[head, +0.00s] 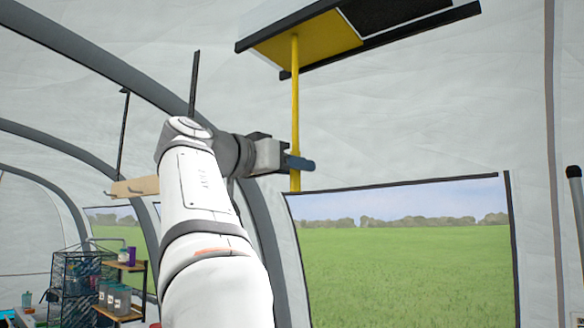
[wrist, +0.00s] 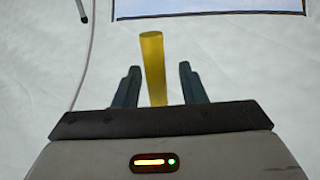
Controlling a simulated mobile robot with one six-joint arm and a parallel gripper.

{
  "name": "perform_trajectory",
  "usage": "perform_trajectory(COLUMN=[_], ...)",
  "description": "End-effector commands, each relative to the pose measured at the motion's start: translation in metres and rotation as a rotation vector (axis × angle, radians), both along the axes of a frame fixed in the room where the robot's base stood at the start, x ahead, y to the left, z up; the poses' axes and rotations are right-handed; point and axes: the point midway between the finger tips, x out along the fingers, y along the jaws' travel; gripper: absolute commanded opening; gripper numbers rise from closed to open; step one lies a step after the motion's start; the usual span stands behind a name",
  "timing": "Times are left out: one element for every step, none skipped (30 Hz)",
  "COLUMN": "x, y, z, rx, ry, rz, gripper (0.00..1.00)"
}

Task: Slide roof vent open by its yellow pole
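The yellow pole (head: 295,110) hangs down from the yellow panel of the roof vent (head: 310,42) at the top of the head view. The vent's right part shows a dark area (head: 385,12) beside the yellow panel. My gripper (head: 298,163) is at the lower part of the pole, and the pole's end shows just below it. In the wrist view the pole (wrist: 152,62) stands between the two dark fingers of my gripper (wrist: 157,85), with a gap on each side. The fingers are open.
A window (head: 400,250) onto a green field is in the tent wall behind the pole. Dark rails (head: 380,38) run along the vent. A shelf with jars (head: 118,295) and a dark mesh rack (head: 75,285) stand at lower left. The space right of the pole looks clear.

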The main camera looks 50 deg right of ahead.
Motion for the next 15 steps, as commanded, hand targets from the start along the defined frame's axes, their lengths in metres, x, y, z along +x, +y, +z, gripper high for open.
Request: perform_trajectory(x=[0.001,0.002,0.003,0.003,0.003,0.004,0.005,0.005,0.006,0.006,0.006,0.006,0.007,0.007,0.007], y=[0.005,0.008,0.014,0.018,0.023,0.029,0.033,0.038,0.043,0.047,0.051,0.056,0.059,0.062,0.065], z=[-0.001,-0.001,-0.002,-0.002,-0.002,-0.002,-0.002,-0.002,-0.002,-0.002,-0.002,-0.001,-0.001,-0.001,-0.001], rx=[0.0,-0.001,-0.001,-0.001,-0.001,-0.001,-0.001,-0.001,-0.002,-0.001,0.0,-0.002,-0.002,-0.001,-0.001], ry=[0.0,0.0,0.0,-0.001,-0.001,0.0,0.0,0.0,0.0,-0.001,-0.001,-0.001,-0.001,0.0,0.0], rz=[0.003,0.003,0.004,0.004,0.006,0.005,0.006,0.006,0.006,0.006,0.006,0.005,0.005,0.004,0.004], gripper=[0.37,0.37,0.37,0.37,0.37,0.37,0.37,0.37,0.37,0.37,0.37,0.37,0.37,0.37,0.37])
